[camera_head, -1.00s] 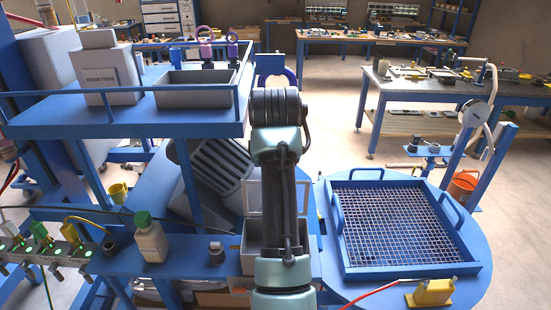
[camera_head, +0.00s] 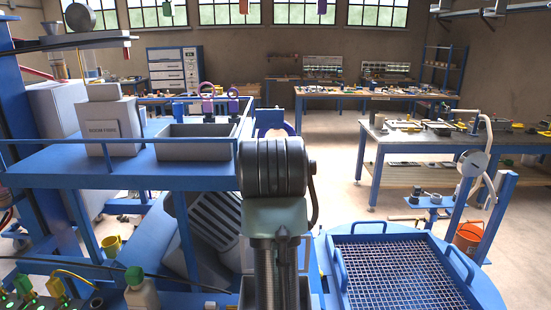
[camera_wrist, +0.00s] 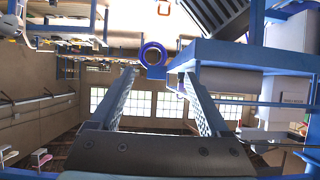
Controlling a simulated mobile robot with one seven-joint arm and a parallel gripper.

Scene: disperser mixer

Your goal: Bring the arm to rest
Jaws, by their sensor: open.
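My gripper (camera_wrist: 158,100) shows in the wrist view with its two blue fingers spread wide apart. Nothing is between the fingers; the far wall and windows show through the gap. In the head view my arm stands in the middle of the picture, folded upward in front of the blue machine frame. The gripper's fingers cannot be made out in the head view, hidden behind the arm.
A blue shelf (camera_head: 60,180) with a grey bin (camera_head: 197,143) and a labelled box (camera_head: 110,126) is left of my arm. A blue mesh tray (camera_head: 400,275) lies at right. A bottle with a green cap (camera_head: 141,290) stands at lower left. Open floor (camera_head: 335,170) lies beyond.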

